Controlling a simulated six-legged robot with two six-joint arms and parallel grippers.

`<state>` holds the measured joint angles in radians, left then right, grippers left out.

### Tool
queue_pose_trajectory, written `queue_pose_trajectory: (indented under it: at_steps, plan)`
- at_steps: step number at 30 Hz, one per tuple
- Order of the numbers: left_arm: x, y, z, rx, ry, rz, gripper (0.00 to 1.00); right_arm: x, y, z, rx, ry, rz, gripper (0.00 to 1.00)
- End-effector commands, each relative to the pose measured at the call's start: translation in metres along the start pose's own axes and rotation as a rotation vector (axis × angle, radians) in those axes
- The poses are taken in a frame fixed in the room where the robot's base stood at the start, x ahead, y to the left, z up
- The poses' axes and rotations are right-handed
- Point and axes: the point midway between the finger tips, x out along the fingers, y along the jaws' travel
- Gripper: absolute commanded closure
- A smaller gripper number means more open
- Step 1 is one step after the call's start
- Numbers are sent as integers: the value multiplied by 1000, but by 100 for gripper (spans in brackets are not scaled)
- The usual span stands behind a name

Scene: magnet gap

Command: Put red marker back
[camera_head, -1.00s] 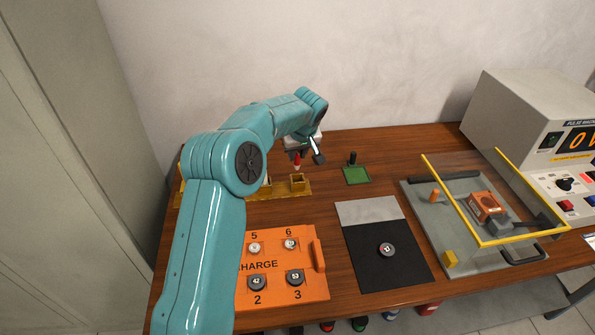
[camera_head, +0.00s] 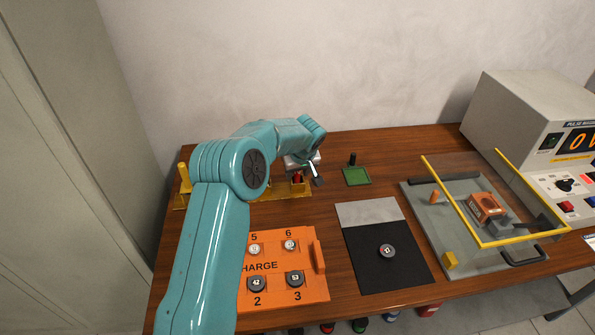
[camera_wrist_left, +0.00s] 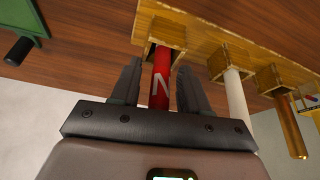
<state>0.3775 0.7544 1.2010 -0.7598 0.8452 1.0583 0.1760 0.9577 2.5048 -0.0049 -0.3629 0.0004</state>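The red marker (camera_wrist_left: 161,88), with a white letter N on it, stands with its far end in the end socket of the wooden holder (camera_wrist_left: 164,32) in the left wrist view. In the head view the red marker (camera_head: 297,178) is a small red patch at the holder's (camera_head: 268,192) right end. My left gripper (camera_wrist_left: 160,85) has a finger on each side of the marker, with a narrow gap showing on both sides. In the head view my left gripper (camera_head: 300,172) is low over the holder, its fingers partly hidden. My right gripper is not in view.
A white marker (camera_wrist_left: 238,100) and a gold one (camera_wrist_left: 290,125) stand in neighbouring sockets. A green pad (camera_head: 357,176) with a black peg lies right of the holder. An orange charge box (camera_head: 312,288), a black mat (camera_head: 378,270) and a yellow-framed clear guard (camera_head: 480,241) are nearer.

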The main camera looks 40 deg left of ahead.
Motion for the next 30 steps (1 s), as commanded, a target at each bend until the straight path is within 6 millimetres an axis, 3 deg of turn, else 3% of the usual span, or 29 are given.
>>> queue_pose_trajectory:
  at_steps: [12, 24, 30]
  plan:
    - [-8, 0, -2, 0, 1, 1, 51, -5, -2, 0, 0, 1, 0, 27]
    - [-96, 1, -2, 0, 3, 3, 51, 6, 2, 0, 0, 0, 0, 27]
    - [-120, 0, -1, 1, 0, 1, 51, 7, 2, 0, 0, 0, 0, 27]
